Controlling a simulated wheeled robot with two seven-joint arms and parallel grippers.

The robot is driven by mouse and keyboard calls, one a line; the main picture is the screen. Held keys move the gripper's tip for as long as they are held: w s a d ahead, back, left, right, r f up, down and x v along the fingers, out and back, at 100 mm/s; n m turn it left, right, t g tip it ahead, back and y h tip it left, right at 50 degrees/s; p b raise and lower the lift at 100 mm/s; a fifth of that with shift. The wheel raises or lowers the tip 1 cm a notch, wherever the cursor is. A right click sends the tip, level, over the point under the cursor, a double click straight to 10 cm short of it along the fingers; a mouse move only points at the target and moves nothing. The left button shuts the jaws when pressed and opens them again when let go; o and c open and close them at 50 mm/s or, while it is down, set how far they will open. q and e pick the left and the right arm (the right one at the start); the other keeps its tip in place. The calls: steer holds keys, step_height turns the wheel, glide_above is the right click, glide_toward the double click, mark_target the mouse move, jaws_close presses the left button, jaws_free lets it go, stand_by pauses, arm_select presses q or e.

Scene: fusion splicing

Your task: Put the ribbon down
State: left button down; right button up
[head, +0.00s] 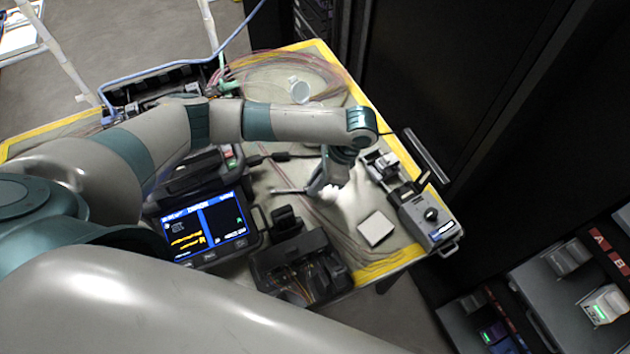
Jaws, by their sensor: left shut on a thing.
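My left arm reaches in from the left over the table, and my left gripper (325,188) points down near the middle right of the work area. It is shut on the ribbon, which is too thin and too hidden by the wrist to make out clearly. A bright light patch lies on the table just below and right of the fingers. I cannot tell whether the ribbon touches the table. My right gripper is not in view.
A splicer with a lit screen (211,228) stands left of the gripper. A black tray (300,268) is in front. A grey device (428,220) stands at the right edge, beside a white square pad (376,228).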

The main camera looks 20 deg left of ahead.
arm_select(q)
steer(key=shift+f, duration=0.15)
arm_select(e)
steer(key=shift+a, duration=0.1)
arm_select(q)
steer(key=c, duration=1.8)
jaws_free()
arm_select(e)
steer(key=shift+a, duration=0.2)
arm_select(q)
steer(key=shift+r, duration=0.2)
